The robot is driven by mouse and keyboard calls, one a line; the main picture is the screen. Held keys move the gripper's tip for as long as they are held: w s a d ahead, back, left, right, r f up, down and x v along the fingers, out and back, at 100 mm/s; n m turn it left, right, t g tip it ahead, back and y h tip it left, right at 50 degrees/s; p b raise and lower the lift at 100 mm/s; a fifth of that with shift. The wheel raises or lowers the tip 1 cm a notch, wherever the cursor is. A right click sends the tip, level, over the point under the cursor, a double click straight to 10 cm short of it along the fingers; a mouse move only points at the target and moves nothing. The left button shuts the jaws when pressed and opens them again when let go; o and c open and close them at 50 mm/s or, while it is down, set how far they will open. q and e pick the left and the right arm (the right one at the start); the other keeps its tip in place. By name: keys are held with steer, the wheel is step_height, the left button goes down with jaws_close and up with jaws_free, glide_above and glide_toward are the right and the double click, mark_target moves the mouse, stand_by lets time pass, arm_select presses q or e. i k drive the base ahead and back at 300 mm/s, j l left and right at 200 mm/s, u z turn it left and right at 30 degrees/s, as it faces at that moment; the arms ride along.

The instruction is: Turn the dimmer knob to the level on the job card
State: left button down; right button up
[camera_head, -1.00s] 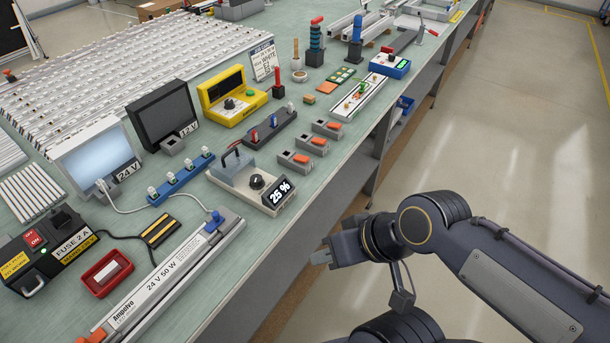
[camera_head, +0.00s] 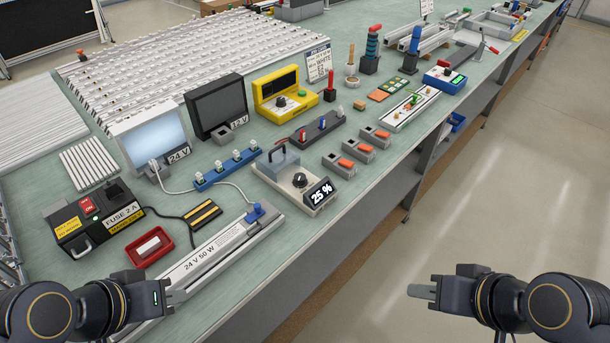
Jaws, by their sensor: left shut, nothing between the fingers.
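The dimmer (camera_head: 270,183) is a pale box near the bench's front edge, with a black knob (camera_head: 300,180) and a display (camera_head: 320,192) reading "25 %". A grey handle-like part stands at its back. The job card (camera_head: 319,64) stands upright at the back; its dark top line and "WHITE" show, but the level is too small to read. My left gripper (camera_head: 172,294) is shut and empty over the front left of the bench, near the light bar. My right gripper (camera_head: 422,291) is off the bench's front edge, away from the dimmer; its finger opening cannot be made out.
The 24 V 50 W light bar (camera_head: 205,262) lies left of the dimmer, wired to a blue terminal strip (camera_head: 226,170). The fuse box (camera_head: 92,222) and red tray (camera_head: 142,250) are at left. Orange-topped switches (camera_head: 347,163) stand right of the dimmer. The floor in front is clear.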

mark_target(299, 180)
steer(key=i+l+z, duration=0.15)
steer(key=z, duration=0.2)
steer(key=i+l+z, duration=0.2)
steer(key=z, duration=0.2)
